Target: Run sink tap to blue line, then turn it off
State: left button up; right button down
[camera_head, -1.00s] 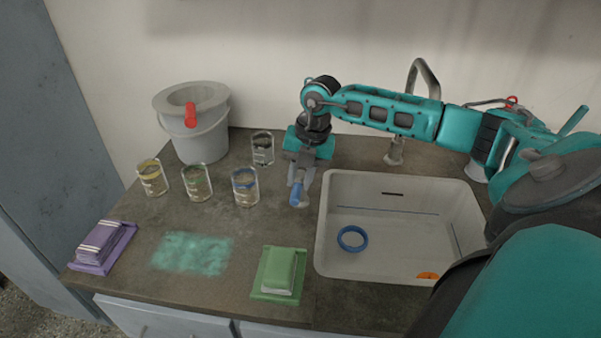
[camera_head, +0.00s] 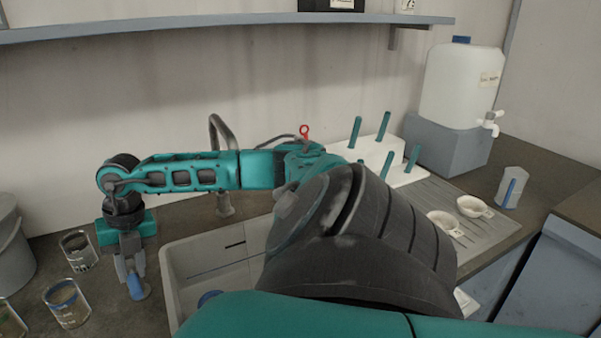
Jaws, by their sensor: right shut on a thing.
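The sink (camera_head: 172,292) is a pale basin set in the dark counter, with its right part hidden behind my right arm. A thin blue line (camera_head: 210,268) runs along its inner back wall. The grey curved tap (camera_head: 218,130) rises behind the sink; its spout end is hidden behind my arm, and I cannot tell whether water runs. My right gripper (camera_head: 132,276) points down at the counter left of the sink. It is shut on a small blue handle (camera_head: 136,286) with a round grey foot. My left gripper is not in view.
A blue ring (camera_head: 208,298) lies in the sink. Glass beakers (camera_head: 68,303) and a grey bucket (camera_head: 12,245) stand at left. A drying rack (camera_head: 385,165), white cups (camera_head: 445,222) and a white water container (camera_head: 460,85) are at right. A shelf (camera_head: 230,15) runs above.

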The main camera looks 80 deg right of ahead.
jog(key=shift+d+n, duration=0.25)
jog(key=shift+n, duration=0.6)
jog(key=shift+d+n, duration=0.2)
jog(key=shift+n, duration=0.65)
jog(key=n, duration=0.2)
jog(key=d+n+g, duration=0.1)
jog(key=n, duration=0.1)
jog(key=shift+r+n+y+b, duration=0.1)
jog(key=shift+n+y+b, duration=0.2)
jog(key=shift+w+d+n+g+b, duration=0.1)
jog(key=shift+d+n+g, duration=0.15)
jog(key=shift+n, duration=0.75)
jog(key=shift+w+d+n+g+b, duration=0.1)
jog(key=shift+n+g, duration=0.1)
jog(key=shift+n, duration=0.8)
jog(key=shift+d+n+g+b, duration=0.1)
jog(key=shift+d+n+g, duration=0.15)
jog(key=shift+n, duration=0.75)
jog(key=shift+a+r, duration=0.1)
dwell(2.5)
